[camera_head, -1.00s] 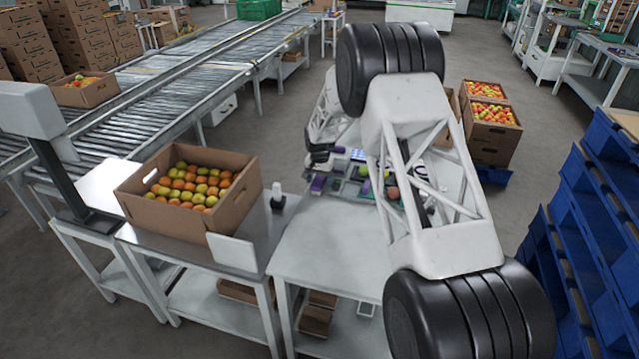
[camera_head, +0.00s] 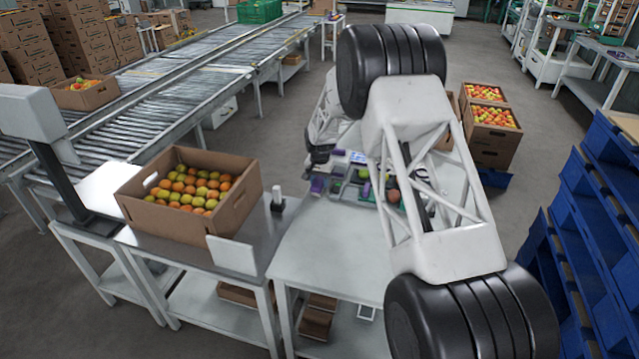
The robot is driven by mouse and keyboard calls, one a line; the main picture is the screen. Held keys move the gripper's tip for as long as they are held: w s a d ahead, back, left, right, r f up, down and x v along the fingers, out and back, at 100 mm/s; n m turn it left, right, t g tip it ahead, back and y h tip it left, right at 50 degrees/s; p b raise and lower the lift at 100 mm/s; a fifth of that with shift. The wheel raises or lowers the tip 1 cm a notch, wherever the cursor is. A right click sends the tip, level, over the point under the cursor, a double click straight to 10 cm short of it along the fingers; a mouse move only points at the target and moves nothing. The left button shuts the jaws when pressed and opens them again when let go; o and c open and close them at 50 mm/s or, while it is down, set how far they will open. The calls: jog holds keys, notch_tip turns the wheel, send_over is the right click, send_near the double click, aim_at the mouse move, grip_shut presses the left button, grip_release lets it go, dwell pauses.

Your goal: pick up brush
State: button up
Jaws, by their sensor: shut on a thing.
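My gripper (camera_head: 319,154) is small and dark in the view, at the far left edge of the white table (camera_head: 325,245). It is beside a cluster of small purple, green and white items on the table's far part. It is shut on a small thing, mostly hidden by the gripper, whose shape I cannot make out. I cannot pick out the brush clearly among the small items. My white lattice arm link and black joints cover the right part of the table and some of these items.
The white table's near part is clear.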

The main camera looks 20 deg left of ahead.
aim_at(319, 179)
jog(key=shift+r, duration=0.45)
notch_tip(319, 179, up, 2)
jog(key=shift+r, duration=0.1)
jog(key=s+d, duration=0.2)
jog(key=s, duration=0.2)
jog(key=s+d, duration=0.3)
jog(key=s, duration=0.2)
jog(key=s+d+r, duration=0.1)
jog(key=s+d, duration=0.1)
jog(key=s, duration=0.3)
jog(key=shift+s+d, duration=0.15)
jog(key=o, duration=0.4)
jog(key=c, duration=0.3)
jog(key=w+d+r, duration=0.2)
jog(key=w+d, duration=0.2)
jog(key=d, duration=0.2)
jog(key=w+d+r, duration=0.2)
jog(key=w+d, duration=0.3)
jog(key=d, duration=0.2)
jog(key=w+d+r, duration=0.2)
jog(key=w+d, duration=0.3)
jog(key=d, duration=0.2)
jog(key=shift+w+d+r, duration=0.1)
jog(key=shift+w+r, duration=0.1)
jog(key=shift+r, duration=0.15)
